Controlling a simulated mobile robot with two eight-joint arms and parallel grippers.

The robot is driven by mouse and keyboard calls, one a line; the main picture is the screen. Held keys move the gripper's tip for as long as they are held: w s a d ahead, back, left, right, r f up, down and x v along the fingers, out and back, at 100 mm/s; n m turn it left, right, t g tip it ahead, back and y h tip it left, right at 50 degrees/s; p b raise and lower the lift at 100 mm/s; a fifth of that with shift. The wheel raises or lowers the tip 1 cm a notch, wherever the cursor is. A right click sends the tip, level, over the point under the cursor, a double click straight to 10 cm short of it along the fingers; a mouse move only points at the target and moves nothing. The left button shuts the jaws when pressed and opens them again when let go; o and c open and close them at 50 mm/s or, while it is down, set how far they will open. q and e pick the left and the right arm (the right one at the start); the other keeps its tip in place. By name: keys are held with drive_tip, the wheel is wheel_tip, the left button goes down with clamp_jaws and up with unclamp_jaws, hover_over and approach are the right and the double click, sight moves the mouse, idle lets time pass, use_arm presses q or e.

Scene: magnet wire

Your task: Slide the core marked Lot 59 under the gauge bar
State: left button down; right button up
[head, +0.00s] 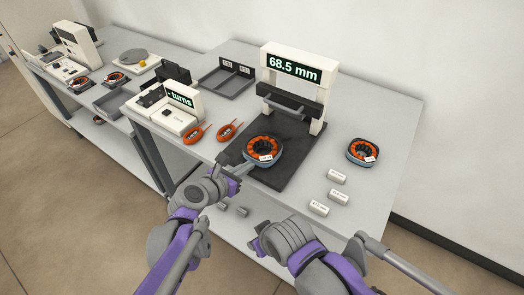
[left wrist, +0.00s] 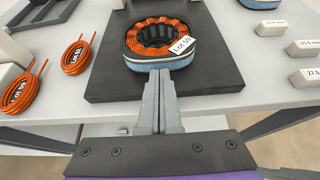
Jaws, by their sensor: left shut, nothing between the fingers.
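An orange-wound ring core (head: 263,147) with a blue-grey outer band lies flat on the dark base plate (head: 300,172), in front of the gauge. In the left wrist view its tag (left wrist: 182,46) starts "Lot 5"; the last digit is hard to read. The black gauge bar (head: 290,104) spans the white frame, whose display reads 68.5 mm; the core is outside it, on the near side. My left gripper (head: 237,171) is shut and empty, its fingertips (left wrist: 158,76) at the core's near side, seemingly touching. My right gripper (head: 262,244) is low over the front edge, jaws unclear.
A second ring core (head: 362,151) lies right of the plate, near several white labelled blocks (head: 338,176). Two orange wire coils (head: 227,130) lie left, beside a "turns" counter (head: 165,108). A dark divided tray (head: 227,76) stands behind.

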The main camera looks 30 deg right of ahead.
sight(252, 159)
use_arm(q)
drive_tip(key=shift+w+d, duration=0.35)
drive_tip(key=shift+d, duration=0.5)
drive_tip(key=shift+w+d, duration=0.35)
drive_tip(key=shift+d, duration=0.45)
drive_tip(key=shift+s+a+b, duration=0.1)
drive_tip(key=shift+a+b, duration=0.2)
idle(0.5)
drive_tip(key=shift+d, duration=0.1)
drive_tip(key=shift+w+d, duration=0.2)
drive_tip(key=shift+s+a, duration=0.15)
drive_tip(key=shift+a, duration=0.15)
